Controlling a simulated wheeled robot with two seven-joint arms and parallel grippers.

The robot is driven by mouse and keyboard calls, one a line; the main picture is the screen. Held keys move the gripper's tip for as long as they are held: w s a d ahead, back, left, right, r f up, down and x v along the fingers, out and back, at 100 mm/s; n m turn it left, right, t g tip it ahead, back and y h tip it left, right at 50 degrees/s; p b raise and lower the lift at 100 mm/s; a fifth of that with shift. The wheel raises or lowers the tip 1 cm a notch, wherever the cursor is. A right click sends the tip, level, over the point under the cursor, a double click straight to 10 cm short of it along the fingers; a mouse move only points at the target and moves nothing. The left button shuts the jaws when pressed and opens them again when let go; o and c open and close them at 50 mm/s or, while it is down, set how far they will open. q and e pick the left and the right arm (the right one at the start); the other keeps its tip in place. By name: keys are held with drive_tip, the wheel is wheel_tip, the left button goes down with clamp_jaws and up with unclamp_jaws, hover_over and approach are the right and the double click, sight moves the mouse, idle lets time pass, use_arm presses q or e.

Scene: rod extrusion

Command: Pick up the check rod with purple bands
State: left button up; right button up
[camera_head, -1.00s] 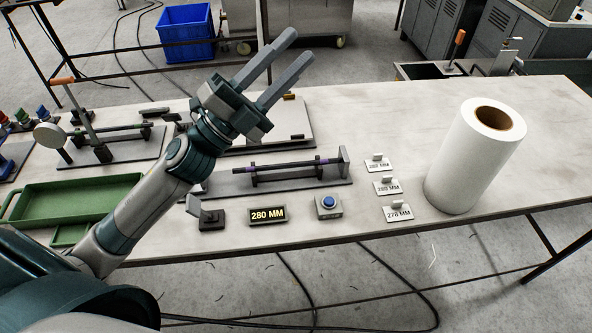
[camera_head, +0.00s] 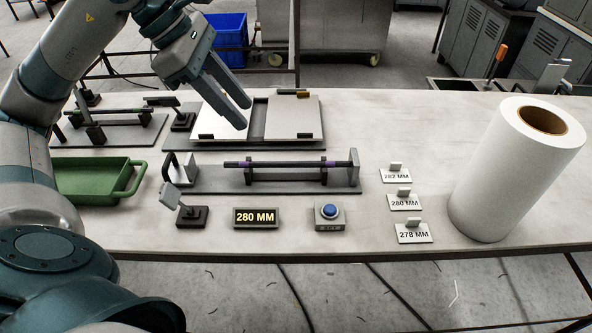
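The check rod with purple bands (camera_head: 275,163) is a thin dark rod lying level, left to right, on two black supports of a grey gauge fixture (camera_head: 215,182) in mid-table. An end stop (camera_head: 354,166) stands at its right end. My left gripper (camera_head: 243,115) hangs above and behind the rod's left part, over the flat plate device, fingers pointing down and right. Its two grey fingers are apart, with nothing between them. They are clear of the rod. My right gripper is out of view.
A 280 MM display (camera_head: 256,218), a blue button (camera_head: 329,211) and several size tags (camera_head: 403,200) stand in front. A green tray (camera_head: 90,185) is left, a white roll (camera_head: 500,180) right. Another rod fixture (camera_head: 110,118) is at back left. The back right tabletop is clear.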

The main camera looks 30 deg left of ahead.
use_arm(q)
drive_tip(key=a+y, duration=0.1)
drive_tip(key=a, duration=0.2)
drive_tip(key=shift+s+a+r+y, duration=0.15)
drive_tip(key=shift+a+y, duration=0.1)
drive_tip(key=shift+y, duration=0.15)
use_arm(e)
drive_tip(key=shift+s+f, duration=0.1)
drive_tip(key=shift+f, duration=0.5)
